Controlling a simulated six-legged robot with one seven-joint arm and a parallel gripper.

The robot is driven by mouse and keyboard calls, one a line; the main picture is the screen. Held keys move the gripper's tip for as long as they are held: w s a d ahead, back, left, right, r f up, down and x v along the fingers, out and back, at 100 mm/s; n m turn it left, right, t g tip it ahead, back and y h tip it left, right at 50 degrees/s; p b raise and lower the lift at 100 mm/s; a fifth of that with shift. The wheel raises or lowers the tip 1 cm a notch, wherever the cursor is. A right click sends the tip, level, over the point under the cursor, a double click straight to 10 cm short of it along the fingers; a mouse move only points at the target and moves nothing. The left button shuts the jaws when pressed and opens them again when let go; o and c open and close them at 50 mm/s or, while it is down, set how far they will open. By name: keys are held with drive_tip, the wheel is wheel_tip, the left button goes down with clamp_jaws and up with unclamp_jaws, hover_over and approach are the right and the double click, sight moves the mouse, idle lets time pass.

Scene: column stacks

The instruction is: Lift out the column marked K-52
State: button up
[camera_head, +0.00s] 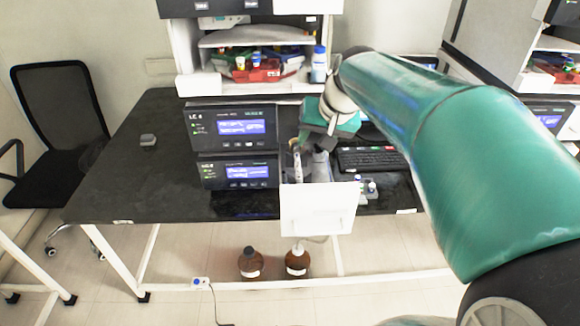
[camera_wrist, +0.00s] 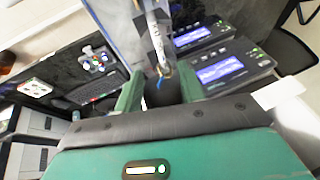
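A slim column (camera_head: 297,166) with a pale label stands upright beside the stacked instruments on the black bench. The wrist view shows the column (camera_wrist: 155,38) with dark marks on its label, too small to read, and a brass-coloured end fitting. My gripper (camera_wrist: 161,84) is open, with one green finger on each side of the column's near end and gaps between. In the head view my gripper (camera_head: 303,138) is at the column's top; its fingers are partly hidden by the hand. I cannot tell whether another column stands behind.
Two stacked instruments with lit screens (camera_head: 238,128) stand just left of the column. A white panel (camera_head: 318,208) is in front below it. A keyboard (camera_head: 370,159) lies to the right. A shelf with a red tray (camera_head: 262,72) is behind. The bench's left part is mostly clear.

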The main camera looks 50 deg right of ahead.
approach(299, 166)
drive_tip(key=x, duration=0.8)
drive_tip(key=shift+w+f, duration=0.1)
drive_tip(key=shift+f, duration=0.05)
clamp_jaws()
